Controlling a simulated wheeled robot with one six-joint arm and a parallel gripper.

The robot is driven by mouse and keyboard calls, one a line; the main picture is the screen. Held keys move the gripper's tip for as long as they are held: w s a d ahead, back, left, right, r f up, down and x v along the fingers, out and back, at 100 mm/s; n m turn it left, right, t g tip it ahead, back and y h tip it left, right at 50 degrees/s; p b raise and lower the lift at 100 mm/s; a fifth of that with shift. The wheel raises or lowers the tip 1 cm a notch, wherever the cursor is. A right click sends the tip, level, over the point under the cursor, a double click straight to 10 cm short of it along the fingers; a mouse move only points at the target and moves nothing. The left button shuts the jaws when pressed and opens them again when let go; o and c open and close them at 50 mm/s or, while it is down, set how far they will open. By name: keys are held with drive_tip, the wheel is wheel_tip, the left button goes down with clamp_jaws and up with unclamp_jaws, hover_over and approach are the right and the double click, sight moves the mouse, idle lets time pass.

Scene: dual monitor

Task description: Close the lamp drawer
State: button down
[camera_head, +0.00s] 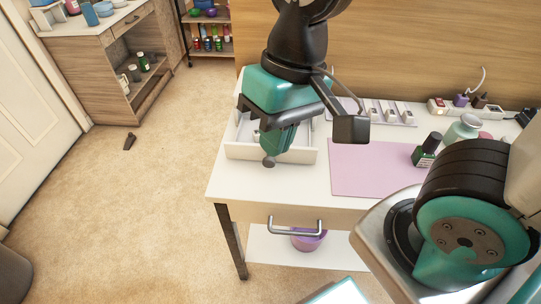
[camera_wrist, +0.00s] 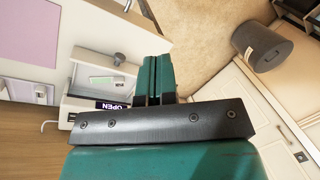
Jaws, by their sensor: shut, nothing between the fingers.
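The lamp drawer (camera_head: 238,152) is a white open-topped tray at the left of the white table, with its near wall and part of its inside showing. It stands out from the lamp, so it is open. A grey round knob (camera_head: 268,161) is on its front. The knob (camera_wrist: 119,59) also shows in the wrist view, beside the drawer (camera_wrist: 84,74) and the dark "OPEN" label (camera_wrist: 113,106). My teal gripper (camera_head: 280,143) is over the drawer front by the knob and hides part of the tray. The wrist view shows its fingers (camera_wrist: 153,62) shut and empty; contact is unclear.
A pink mat (camera_head: 375,168) and a dark green bottle (camera_head: 427,149) are right of the drawer. A table drawer handle (camera_head: 295,227) sticks out at the front edge. A dark bin (camera_wrist: 262,45) stands on the floor.

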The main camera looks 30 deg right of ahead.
drive_tip(key=w+a+f+m+t+h+b, duration=0.1)
drive_tip(key=w+a+f+m+h, duration=0.15)
drive_tip(key=f+m+h, duration=0.7)
drive_tip(key=w+a+f+m+t+b, duration=0.2)
drive_tip(key=w+f+m, duration=0.2)
drive_tip(key=m, duration=1.2)
drive_tip(key=x, duration=0.9)
drive_tip(key=shift+s+d+f, duration=0.1)
drive_tip(key=shift+s+d, duration=0.05)
drive_tip(key=shift+d, duration=0.15)
drive_tip(key=shift+w+d, duration=0.7)
drive_tip(key=shift+w, duration=0.35)
drive_tip(key=shift+w+d, duration=0.4)
drive_tip(key=shift+w, duration=0.25)
